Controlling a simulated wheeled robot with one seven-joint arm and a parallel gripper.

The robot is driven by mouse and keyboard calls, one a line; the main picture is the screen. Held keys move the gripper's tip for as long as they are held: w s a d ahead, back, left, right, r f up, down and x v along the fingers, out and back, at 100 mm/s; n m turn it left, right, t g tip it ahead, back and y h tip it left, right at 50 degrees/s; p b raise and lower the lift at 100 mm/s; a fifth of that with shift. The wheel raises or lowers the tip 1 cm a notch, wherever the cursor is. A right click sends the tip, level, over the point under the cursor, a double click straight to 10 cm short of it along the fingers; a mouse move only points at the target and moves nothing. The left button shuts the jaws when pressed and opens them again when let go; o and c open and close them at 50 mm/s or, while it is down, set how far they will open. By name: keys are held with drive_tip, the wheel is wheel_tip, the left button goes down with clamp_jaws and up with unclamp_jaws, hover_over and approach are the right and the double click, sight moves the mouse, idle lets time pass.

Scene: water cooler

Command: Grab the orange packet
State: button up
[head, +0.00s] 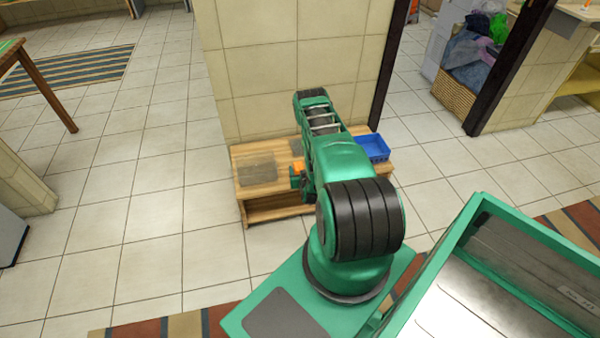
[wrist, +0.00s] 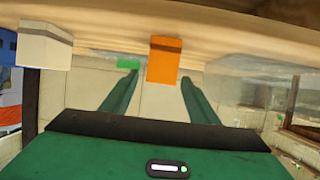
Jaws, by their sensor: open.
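The orange packet (wrist: 164,62) is a small upright-looking block in the wrist view, against the wooden surface at the top of the picture. My gripper (wrist: 158,78) is open, with one green finger on each side of the packet in the picture. I see no finger touching it, and cannot tell how far it reaches between them. In the head view a small orange patch (head: 298,167) shows on the wooden bench (head: 250,188), beside my arm. My arm hides much of that spot.
A pale block (wrist: 43,46) and a small green item (wrist: 128,63) are near the packet in the wrist view. A blue tray (head: 372,147) sits at the bench's right end. A dark mat (head: 258,174) lies on its left. A tiled wall (head: 295,65) rises behind.

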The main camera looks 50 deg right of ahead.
drive_tip(key=shift+w+d, duration=0.15)
drive_tip(key=c, duration=1.3)
